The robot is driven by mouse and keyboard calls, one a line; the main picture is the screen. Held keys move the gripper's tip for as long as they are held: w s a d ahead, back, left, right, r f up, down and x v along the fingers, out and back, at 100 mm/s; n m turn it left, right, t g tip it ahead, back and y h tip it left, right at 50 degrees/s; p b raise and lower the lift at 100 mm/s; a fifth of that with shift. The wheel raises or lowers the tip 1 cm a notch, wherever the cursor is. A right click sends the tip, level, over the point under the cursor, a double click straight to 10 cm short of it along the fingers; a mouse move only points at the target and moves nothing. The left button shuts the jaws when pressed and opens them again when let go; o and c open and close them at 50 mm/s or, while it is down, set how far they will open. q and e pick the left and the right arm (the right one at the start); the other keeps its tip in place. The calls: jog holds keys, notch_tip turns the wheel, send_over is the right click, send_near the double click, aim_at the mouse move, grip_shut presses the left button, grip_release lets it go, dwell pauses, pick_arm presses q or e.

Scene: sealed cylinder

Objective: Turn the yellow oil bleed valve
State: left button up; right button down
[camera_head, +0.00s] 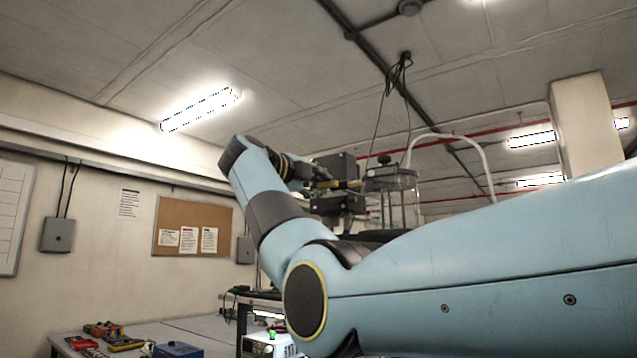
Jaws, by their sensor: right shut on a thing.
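My right arm comes in from the right and bends back toward the sealed cylinder (402,208), a clear-walled vessel with a dark lid, just right of centre. My right gripper (334,184) is at the left of the vessel's lid. It is shut on a small yellow piece (350,184) that looks like the yellow oil bleed valve. The valve is small here, and the fingers partly hide it, so its turn angle cannot be told. My left gripper is not in view.
Dark boxy parts (337,206) sit close around the gripper. A pale curved hose (462,138) rises behind the vessel. A workbench (205,330) at lower left holds small tools, red and yellow devices and a blue box (178,350). My arm hides much of the lower right.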

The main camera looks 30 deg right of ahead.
jog(key=shift+f+n, duration=0.1)
jog(key=shift+n, duration=0.2)
jog(key=c, duration=1.3)
grip_release()
jog(key=shift+w+a, duration=0.1)
jog(key=v, duration=1.2)
jog(key=shift+f, duration=0.1)
